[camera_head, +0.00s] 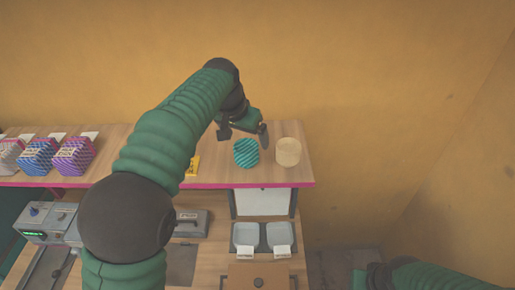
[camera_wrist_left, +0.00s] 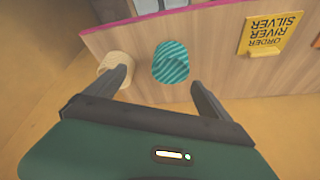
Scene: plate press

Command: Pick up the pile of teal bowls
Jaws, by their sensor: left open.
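The pile of teal bowls (camera_head: 246,153) is a striped teal stack on the wooden shelf, towards its right end. It also shows in the left wrist view (camera_wrist_left: 171,62), ahead of and between the fingers. My left gripper (camera_head: 243,131) is open and empty, just behind and above the pile in the head view. It also shows in the left wrist view (camera_wrist_left: 160,88), with its fingers spread wide and apart from the pile. One finger overlaps the pale cream pile (camera_wrist_left: 117,66) in that view. My right arm shows at the bottom right of the head view, but its fingertips cannot be seen.
The cream pile (camera_head: 288,151) stands close to the right of the teal one. A yellow sign (camera_head: 193,166) stands to the left. Striped blue and purple stacks (camera_head: 74,155) sit farther left. A grey machine (camera_head: 48,222) and two grey trays (camera_head: 245,236) are below the shelf.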

